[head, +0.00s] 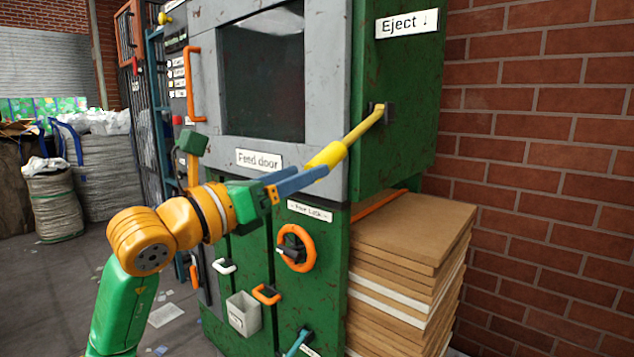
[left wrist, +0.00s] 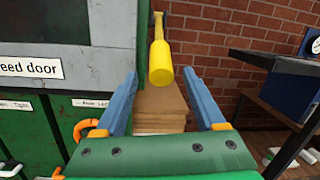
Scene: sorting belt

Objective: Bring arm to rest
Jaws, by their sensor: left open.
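My left gripper (head: 318,179) reaches in from the left in front of the green and grey machine (head: 215,90). Its two blue fingers are spread apart with nothing clamped between them; the left wrist view also shows the open fingers (left wrist: 159,74). A yellow lever (head: 327,158) slants down from the machine's green side, under the "Eject" label (head: 407,23). Its thick grip end is right at the fingertips; in the left wrist view the lever (left wrist: 160,62) appears between the tips. I cannot tell whether they touch. My right gripper is not in view.
A stack of brown boards (head: 410,235) stands beside the machine, below the lever. An orange handwheel (head: 297,248) and several handles stick out of the machine's front. A brick wall (head: 540,150) closes off the right. Full sacks (head: 112,165) stand at the left; the floor between is mostly free.

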